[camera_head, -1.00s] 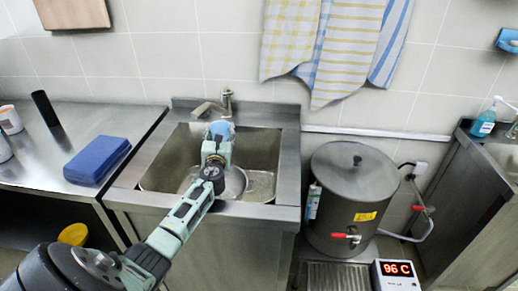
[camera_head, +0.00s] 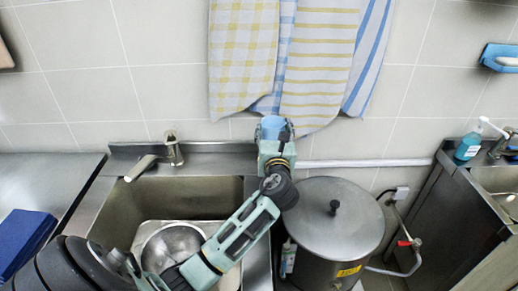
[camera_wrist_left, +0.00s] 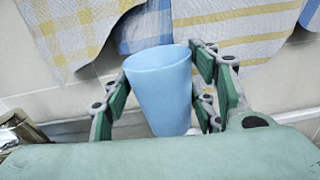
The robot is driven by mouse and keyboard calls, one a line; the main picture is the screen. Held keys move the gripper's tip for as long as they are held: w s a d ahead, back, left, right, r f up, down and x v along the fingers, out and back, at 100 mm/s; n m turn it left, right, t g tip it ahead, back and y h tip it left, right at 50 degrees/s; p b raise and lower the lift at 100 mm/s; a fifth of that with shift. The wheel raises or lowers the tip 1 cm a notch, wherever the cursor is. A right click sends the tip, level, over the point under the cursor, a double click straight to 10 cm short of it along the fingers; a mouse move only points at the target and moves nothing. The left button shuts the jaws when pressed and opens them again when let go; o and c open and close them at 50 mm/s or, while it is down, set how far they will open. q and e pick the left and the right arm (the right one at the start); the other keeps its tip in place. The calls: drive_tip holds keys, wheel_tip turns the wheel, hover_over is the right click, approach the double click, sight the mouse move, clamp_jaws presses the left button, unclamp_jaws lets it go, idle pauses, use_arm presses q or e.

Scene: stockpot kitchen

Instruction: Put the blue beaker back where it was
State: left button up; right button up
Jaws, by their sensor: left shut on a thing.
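The blue beaker (camera_head: 272,124) is held up in front of the hanging towels, above the right rim of the sink. My left gripper (camera_head: 274,140) is shut on it. In the left wrist view the beaker (camera_wrist_left: 162,92) stands nearly upright between the green finger pads, tilted slightly, and the left gripper (camera_wrist_left: 165,100) has its fingers on both sides of it. Nothing shows under the beaker but the wall and the sink's back ledge. My right gripper is in neither current view.
The sink (camera_head: 192,206) holds a metal bowl (camera_head: 172,247) in a tray. A lidded grey boiler (camera_head: 333,222) stands just right of my left arm. Towels (camera_head: 318,60) hang behind the beaker. A blue box (camera_head: 22,238) lies on the left counter. A soap bottle (camera_head: 468,148) stands at right.

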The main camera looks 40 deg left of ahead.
use_arm(q)
drive_tip(key=shift+w+d+r, duration=0.1)
drive_tip(key=shift+w, duration=0.05)
drive_tip(key=a+f, duration=0.3)
drive_tip(key=s+a+f, duration=0.1)
drive_tip(key=a+f, duration=0.2)
drive_tip(key=a, duration=0.1)
drive_tip(key=s+a+f+b, duration=0.1)
drive_tip(key=a+f, duration=0.2)
drive_tip(key=shift+s+a+f, duration=0.1)
drive_tip(key=shift+a+f, duration=0.25)
drive_tip(key=shift+f, duration=0.35)
use_arm(e)
drive_tip(key=shift+s+d+f, duration=0.35)
drive_tip(key=shift+d+f, duration=0.05)
drive_tip(key=shift+f, duration=0.1)
drive_tip(key=shift+d, duration=0.1)
